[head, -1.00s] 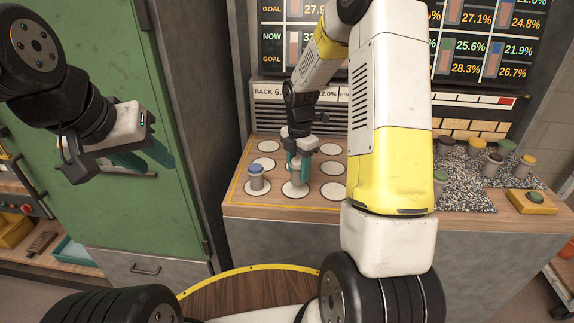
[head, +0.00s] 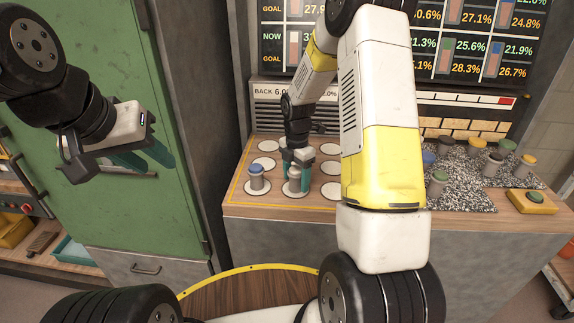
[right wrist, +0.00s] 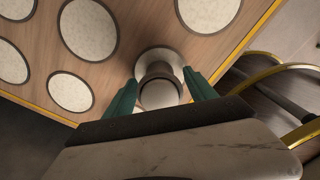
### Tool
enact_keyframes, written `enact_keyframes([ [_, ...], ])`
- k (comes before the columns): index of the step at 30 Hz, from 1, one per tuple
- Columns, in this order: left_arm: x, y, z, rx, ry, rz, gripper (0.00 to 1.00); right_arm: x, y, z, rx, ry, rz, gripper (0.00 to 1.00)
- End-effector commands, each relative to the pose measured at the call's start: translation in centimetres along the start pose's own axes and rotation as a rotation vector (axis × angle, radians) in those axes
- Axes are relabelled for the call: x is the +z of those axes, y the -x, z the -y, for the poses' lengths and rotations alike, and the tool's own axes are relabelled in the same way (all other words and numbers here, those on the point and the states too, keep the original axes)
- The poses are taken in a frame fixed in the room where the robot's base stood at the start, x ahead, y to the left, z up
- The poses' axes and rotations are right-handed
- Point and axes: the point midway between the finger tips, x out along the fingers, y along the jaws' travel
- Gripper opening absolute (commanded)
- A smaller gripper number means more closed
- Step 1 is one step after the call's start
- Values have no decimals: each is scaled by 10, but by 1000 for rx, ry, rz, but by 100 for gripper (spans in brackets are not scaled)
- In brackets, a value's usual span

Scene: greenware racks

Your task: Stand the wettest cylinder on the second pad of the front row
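A grey cylinder with a pale top (head: 294,183) stands upright on the middle pad of the front row (head: 288,194). It also shows in the right wrist view (right wrist: 160,95). My right gripper (head: 296,166) is just above and behind it; its teal fingers (right wrist: 163,93) are spread on either side, with gaps to the cylinder. A blue-topped cylinder (head: 256,180) stands on the left front pad. More capped cylinders, green (head: 438,177), dark (head: 492,165) and yellow (head: 525,165), stand on the speckled area. My left gripper (head: 142,160) is open and empty before the green cabinet.
The wooden pad board (head: 236,197) has bare round pads behind and to the right. A wall display (head: 470,50) shows percentages, partly hidden by my right arm. A yellow box with a green button (head: 533,208) sits at the right. A green cabinet (head: 95,215) stands left.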

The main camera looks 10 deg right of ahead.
Motion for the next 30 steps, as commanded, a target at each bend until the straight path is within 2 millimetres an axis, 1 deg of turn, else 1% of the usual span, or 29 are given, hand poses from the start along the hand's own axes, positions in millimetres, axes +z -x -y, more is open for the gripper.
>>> enact_keyframes([
  [7, 0, 0, 0, 0, 0, 0, 36, 0, 1, 0, 0, 0, 0, 65],
  [11, 0, 0, 0, 0, 0, 0, 36, 0, 13, -1, 3, -1, 1, 65],
  [14, 0, 0, 0, 0, 0, 0, 36, 1, 30, -1, 5, -1, 2, 65],
  [22, 0, 0, 0, 0, 0, 0, 36, 1, 89, -1, 5, -2, 2, 65],
  [27, 0, 0, 0, 0, 0, 0, 36, 1, 113, -1, 3, -1, 2, 65],
  [30, 0, 0, 0, 0, 0, 0, 36, 0, 121, 0, 2, -4, 1, 65],
])
